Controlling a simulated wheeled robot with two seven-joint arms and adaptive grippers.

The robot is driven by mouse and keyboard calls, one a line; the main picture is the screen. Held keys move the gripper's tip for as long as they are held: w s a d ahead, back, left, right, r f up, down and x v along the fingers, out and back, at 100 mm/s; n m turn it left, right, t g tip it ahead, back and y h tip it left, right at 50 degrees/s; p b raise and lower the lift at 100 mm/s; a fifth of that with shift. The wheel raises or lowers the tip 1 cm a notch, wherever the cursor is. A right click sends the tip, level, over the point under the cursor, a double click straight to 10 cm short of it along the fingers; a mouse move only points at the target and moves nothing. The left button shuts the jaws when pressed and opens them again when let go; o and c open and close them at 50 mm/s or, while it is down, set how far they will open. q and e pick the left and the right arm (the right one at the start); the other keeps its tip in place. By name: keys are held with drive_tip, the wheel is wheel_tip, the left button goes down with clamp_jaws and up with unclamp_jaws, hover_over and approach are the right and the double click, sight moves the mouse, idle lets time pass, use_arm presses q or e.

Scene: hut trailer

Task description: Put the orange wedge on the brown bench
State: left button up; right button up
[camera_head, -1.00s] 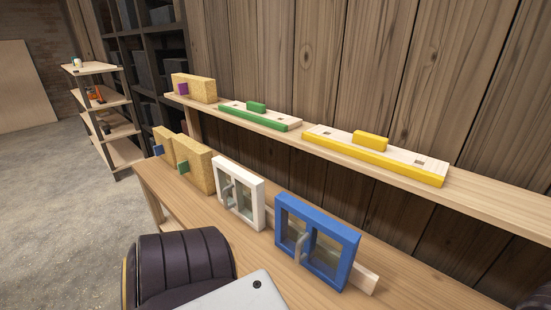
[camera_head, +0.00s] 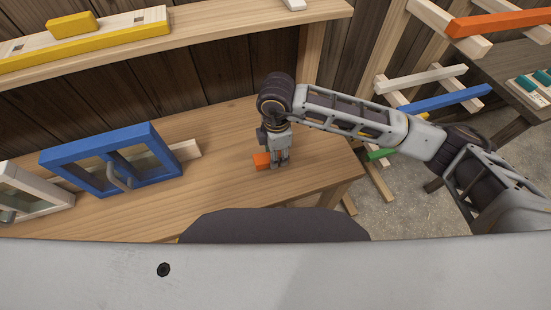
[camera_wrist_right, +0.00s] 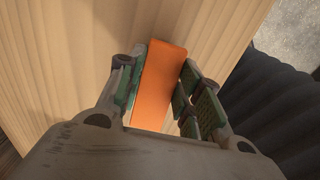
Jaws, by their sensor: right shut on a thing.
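The orange wedge (camera_head: 262,161) is at the right end of the light brown wooden bench (camera_head: 225,185) in the head view. My right gripper (camera_head: 279,163) points down over it with its fingers around it. In the right wrist view the orange wedge (camera_wrist_right: 160,85) lies between the two fingers of the right gripper (camera_wrist_right: 160,95), which is shut on it. The wood of the bench (camera_wrist_right: 75,60) shows right behind the wedge. I cannot tell whether the wedge touches the bench top. My left gripper is not in view.
A blue framed window block (camera_head: 110,160) and a white one (camera_head: 35,195) stand on the bench to the left. A shelf (camera_head: 220,30) above holds a yellow-edged board (camera_head: 90,45). A rack with coloured bars (camera_head: 435,100) stands at the right.

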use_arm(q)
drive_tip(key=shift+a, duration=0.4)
use_arm(e)
drive_tip(key=shift+f, duration=0.1)
wheel_tip(320, 180, down, 2)
drive_tip(key=shift+f, duration=0.7)
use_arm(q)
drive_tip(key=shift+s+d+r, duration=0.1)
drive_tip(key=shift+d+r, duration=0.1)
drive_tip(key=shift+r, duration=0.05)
use_arm(e)
drive_tip(key=shift+f, duration=0.1)
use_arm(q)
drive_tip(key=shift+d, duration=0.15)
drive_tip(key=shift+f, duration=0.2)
use_arm(e)
drive_tip(key=shift+f, duration=0.15)
drive_tip(key=o, duration=1)
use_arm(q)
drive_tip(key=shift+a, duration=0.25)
